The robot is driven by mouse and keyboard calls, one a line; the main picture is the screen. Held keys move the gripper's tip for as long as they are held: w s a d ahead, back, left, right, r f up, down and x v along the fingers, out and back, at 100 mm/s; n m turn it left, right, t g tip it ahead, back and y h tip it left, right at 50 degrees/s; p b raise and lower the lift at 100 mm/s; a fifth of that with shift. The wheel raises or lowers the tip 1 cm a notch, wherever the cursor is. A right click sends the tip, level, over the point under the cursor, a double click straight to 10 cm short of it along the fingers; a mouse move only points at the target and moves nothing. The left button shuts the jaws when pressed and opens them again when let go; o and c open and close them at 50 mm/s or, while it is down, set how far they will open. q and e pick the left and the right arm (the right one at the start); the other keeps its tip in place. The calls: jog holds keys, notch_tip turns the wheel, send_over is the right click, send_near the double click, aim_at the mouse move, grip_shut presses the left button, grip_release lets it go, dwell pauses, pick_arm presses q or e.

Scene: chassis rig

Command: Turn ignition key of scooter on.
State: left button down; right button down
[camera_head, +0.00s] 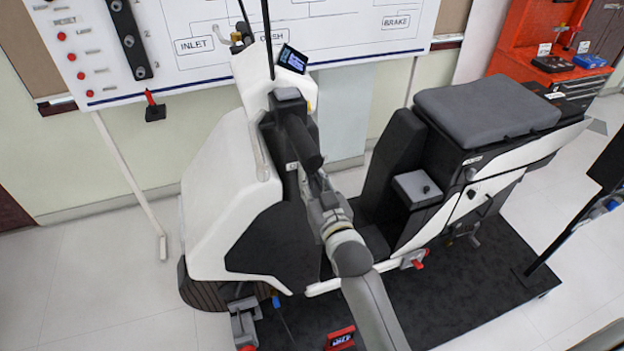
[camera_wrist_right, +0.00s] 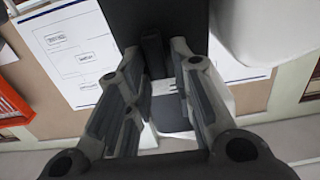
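The white and black scooter (camera_head: 215,205) stands upright on a dark mat, its handlebar and front column at the middle of the head view. My right gripper (camera_head: 316,180) reaches up to the rider's side of the front column, just below a black handlebar grip (camera_head: 302,142). In the right wrist view its fingers (camera_wrist_right: 155,75) are apart, one on each side of a small dark upright piece (camera_wrist_right: 153,52) on a dark panel. This piece may be the ignition key; I cannot tell whether the fingers touch it. In the head view my arm hides it. My left gripper is not in view.
The black seat (camera_head: 487,108) and a small grey box (camera_head: 417,188) stand right of my arm. Clamps (camera_head: 244,322) hold the scooter low down on the dark mat (camera_head: 470,290). A whiteboard (camera_head: 360,30) is behind, a red tool cabinet (camera_head: 530,60) at back right.

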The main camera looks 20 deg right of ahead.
jog(key=shift+m, duration=0.3)
jog(key=shift+d+r+m+p, duration=0.1)
jog(key=shift+d+m+p, duration=0.1)
jog(key=shift+m+p, duration=0.6)
jog(key=shift+d+f+m+p, duration=0.15)
jog(key=shift+d+m+p, duration=0.05)
jog(key=shift+m, duration=1.4)
jog(key=shift+d+f+m+p, duration=0.15)
jog(key=shift+f+m+p, duration=0.1)
jog(key=shift+m, duration=1.35)
jog(key=shift+d+f+m+p, duration=0.1)
jog(key=shift+d+m+p, duration=0.1)
jog(key=shift+m, duration=1.4)
jog(key=c, duration=1.5)
grip_release()
